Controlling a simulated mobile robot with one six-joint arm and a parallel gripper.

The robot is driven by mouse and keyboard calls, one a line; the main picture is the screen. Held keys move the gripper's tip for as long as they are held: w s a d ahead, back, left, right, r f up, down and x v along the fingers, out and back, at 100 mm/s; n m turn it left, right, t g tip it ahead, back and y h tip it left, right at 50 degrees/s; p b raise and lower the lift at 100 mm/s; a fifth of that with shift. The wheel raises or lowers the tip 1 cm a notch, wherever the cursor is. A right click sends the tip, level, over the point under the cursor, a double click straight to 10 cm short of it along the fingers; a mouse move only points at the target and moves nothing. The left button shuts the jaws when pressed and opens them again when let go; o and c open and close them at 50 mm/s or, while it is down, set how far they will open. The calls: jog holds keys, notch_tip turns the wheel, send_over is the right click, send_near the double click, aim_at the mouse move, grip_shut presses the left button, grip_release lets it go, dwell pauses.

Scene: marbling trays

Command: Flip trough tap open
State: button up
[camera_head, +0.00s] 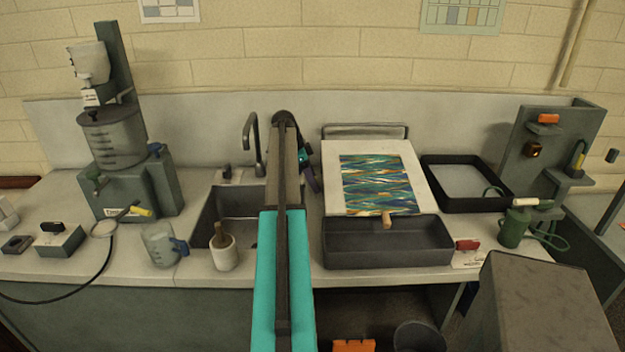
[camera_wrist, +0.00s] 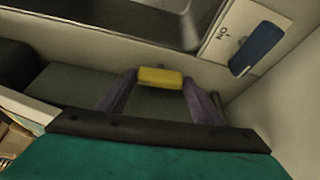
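The dark trough (camera_head: 388,243) stands at the front of the counter, right of my arm. A red lever (camera_head: 467,245) sticks out at its right end, above a white label (camera_head: 468,260). My gripper (camera_head: 314,181) is left of and behind the trough, partly hidden by my arm, and far from the red lever. In the wrist view its purple fingers (camera_wrist: 160,90) are apart. A yellow block (camera_wrist: 160,77) shows between the fingertips; contact cannot be told. A blue lever-like piece (camera_wrist: 256,48) lies over a white label at upper right; I cannot match it to the head view.
The sink (camera_head: 208,215) with its curved spout (camera_head: 248,138) is left of my arm. A marbled sheet (camera_head: 376,183) lies on a board behind the trough. A black tray (camera_head: 466,203) is right of it. A jug (camera_head: 160,246) and a mortar (camera_head: 223,255) stand at the front left.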

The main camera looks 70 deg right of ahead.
jog(key=c, duration=0.6)
jog(key=shift+o, duration=0.2)
jog(key=shift+d+m, duration=0.1)
jog(key=shift+m, duration=0.2)
jog(key=shift+w+b, duration=0.1)
jog(key=shift+b, duration=0.35)
jog(key=shift+m+y, duration=0.3)
jog(key=shift+m, duration=0.2)
jog(key=o, duration=1)
jog(key=shift+o, duration=0.2)
